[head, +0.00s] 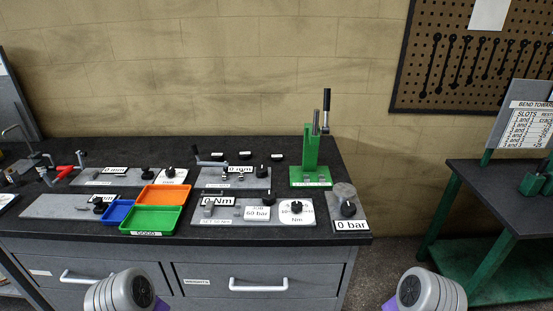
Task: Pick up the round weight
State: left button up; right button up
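I cannot make out a round weight in the head view. A closed grey drawer (200,294) under the dark workbench (240,148) has a small label that reads WEIGHTS, and a white bar handle (258,285). Its inside is hidden. Two rounded grey parts of my own arms show at the bottom edge, one on the left and one on the right. Neither of my grippers is in view.
Orange (165,197), green (152,219) and blue (117,212) trays sit on the bench among grey test plates with black knobs. A green lever press (311,158) stands at the back right. A second drawer (45,273) is left. A green-legged table (500,185) stands right.

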aim_at(217, 157)
jog(key=k, duration=0.5)
jog(key=u, duration=0.85)
jog(key=i, duration=1.15)
jog(key=z, duration=0.85)
